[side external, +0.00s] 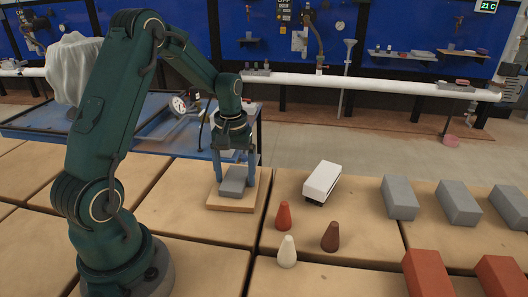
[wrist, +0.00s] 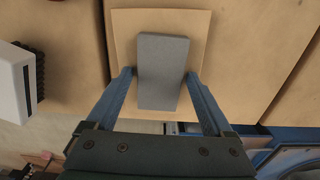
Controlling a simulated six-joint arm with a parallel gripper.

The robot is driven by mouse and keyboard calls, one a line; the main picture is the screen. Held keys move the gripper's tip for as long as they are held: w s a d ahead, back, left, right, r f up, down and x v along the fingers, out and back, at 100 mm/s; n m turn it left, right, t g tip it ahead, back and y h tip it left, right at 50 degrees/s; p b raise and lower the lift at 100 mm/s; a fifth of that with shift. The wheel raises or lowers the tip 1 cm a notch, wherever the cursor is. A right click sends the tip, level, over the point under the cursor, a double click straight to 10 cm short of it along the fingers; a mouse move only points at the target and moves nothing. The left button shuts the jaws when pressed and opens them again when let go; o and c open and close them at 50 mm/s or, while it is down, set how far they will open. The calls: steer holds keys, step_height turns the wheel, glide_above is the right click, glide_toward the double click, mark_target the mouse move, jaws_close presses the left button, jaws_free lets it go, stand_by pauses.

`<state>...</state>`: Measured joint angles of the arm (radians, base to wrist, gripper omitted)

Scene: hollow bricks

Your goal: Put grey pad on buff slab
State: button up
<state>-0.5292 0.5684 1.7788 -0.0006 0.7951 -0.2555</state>
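The grey pad (side external: 233,188) lies flat on the buff slab (side external: 216,203), near its middle. In the wrist view the grey pad (wrist: 163,70) shows as a grey rectangle over the buff slab (wrist: 122,40), with a rim of slab visible around much of it. My gripper (side external: 236,174) points down over the slab. Its blue fingers stand on either side of the pad. In the wrist view my gripper (wrist: 160,73) is open, with a thin gap between the left finger and the pad; the right finger is very close to the pad's edge.
A white block with a dark bristled underside (side external: 322,180) lies right of the slab. Red (side external: 283,216), brown (side external: 330,237) and cream (side external: 287,252) cones stand in front. Grey blocks (side external: 400,198) and red-orange blocks (side external: 428,274) are farther right. A blue-framed table stands behind.

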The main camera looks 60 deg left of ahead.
mark_target(235, 178)
stand_by(0.3)
step_height(235, 178, up, 12)
steer(key=s+d+r+m+t, duration=0.1)
steer(key=s+d+m+t, duration=0.4)
steer(key=s+d+m, duration=0.4)
steer(key=s+d, duration=0.2)
steer(key=d, duration=0.4)
steer(key=shift+s+d+r+t, duration=0.25)
steer(key=shift+s+r+t, duration=0.05)
steer(key=shift+s, duration=0.1)
